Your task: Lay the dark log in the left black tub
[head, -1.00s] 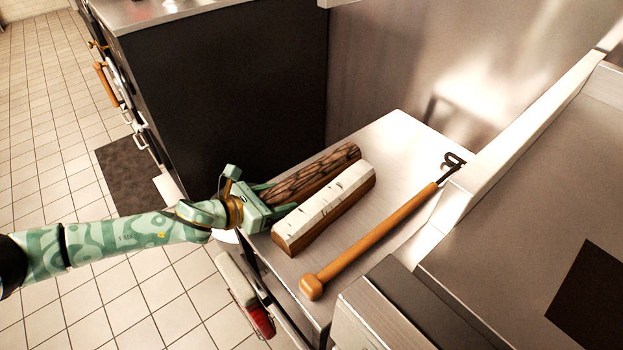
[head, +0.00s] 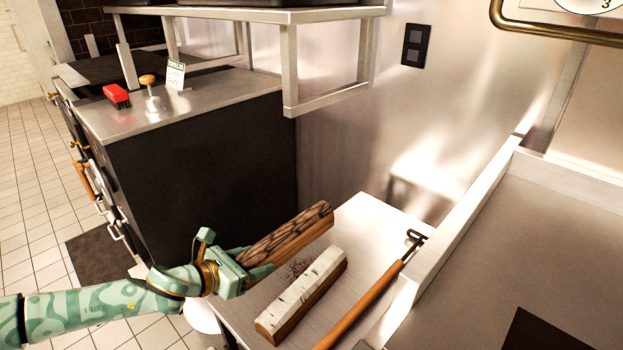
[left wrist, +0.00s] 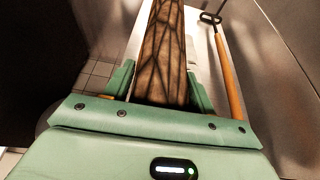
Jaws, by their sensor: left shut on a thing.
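The dark log (head: 290,229) has brown, cracked bark. My left gripper (head: 262,262) is shut on its near end and holds it above the steel counter, with the far end pointing up and to the right. In the left wrist view the log (left wrist: 163,50) runs away between the two green fingers (left wrist: 163,88). At the top of the head view, dark undersides on a raised steel shelf (head: 240,14) are cut off by the frame, so I cannot tell whether they are the tubs. My right gripper is not in view.
A pale birch log (head: 305,290) lies on the steel counter (head: 362,222), with dark crumbs beside it. A wooden-handled poker (head: 372,300) lies to its right. A dark cabinet (head: 215,165) stands behind, carrying a red brush (head: 117,96), a knobbed press (head: 153,95) and a small sign (head: 175,75).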

